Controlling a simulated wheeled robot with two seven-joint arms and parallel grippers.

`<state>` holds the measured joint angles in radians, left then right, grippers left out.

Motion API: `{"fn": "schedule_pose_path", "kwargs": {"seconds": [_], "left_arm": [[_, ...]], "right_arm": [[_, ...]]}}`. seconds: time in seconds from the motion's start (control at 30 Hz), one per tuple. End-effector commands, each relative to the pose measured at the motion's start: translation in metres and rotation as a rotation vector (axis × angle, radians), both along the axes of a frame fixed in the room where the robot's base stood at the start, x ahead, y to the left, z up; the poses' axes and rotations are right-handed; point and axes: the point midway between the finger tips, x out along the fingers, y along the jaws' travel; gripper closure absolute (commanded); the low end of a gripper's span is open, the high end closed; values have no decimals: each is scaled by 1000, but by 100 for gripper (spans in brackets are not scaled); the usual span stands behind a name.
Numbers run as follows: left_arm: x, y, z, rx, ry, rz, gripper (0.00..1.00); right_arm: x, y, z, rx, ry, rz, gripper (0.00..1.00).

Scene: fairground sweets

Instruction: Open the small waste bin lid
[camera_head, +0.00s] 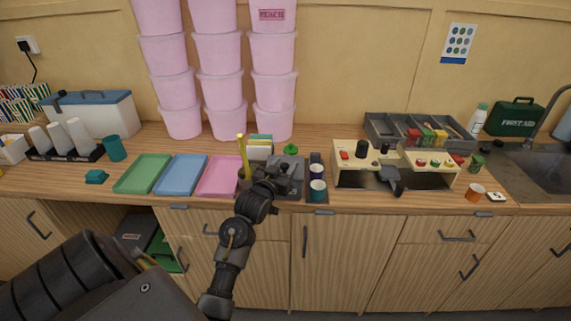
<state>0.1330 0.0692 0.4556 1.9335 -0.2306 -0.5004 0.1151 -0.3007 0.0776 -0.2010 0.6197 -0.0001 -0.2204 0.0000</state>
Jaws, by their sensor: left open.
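A small grey box-like item (291,170) stands on the counter near the middle, beside the pink tray. It may be the small waste bin, but I cannot tell for sure, nor how its lid stands. My left gripper (266,181) is open at the front left of this grey item and overlaps it in the picture. My own gripper and wrist hide part of its front, and I cannot tell whether they touch it. A green knob-like thing (290,149) shows at the back of the grey item. My right gripper is not in view.
Green (143,174), blue (181,175) and pink (219,177) trays lie to the left. Teal-and-dark cups (317,190) stand close on the right, then a cream stand (350,162). Pink tubs (222,120) are stacked behind. A sink (545,160) is far right.

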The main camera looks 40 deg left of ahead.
Motion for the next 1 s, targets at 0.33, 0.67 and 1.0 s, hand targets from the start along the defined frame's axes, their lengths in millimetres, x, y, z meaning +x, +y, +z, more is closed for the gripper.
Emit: {"fn": "schedule_pose_path", "kwargs": {"seconds": [0.33, 0.67, 1.0], "left_arm": [[5, 1, 0, 0, 0, -1, 55], [5, 1, 0, 0, 0, -1, 98], [15, -5, 2, -9, 11, -12, 100]], "right_arm": [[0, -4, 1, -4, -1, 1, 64], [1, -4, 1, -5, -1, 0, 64], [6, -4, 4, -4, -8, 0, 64]]}}
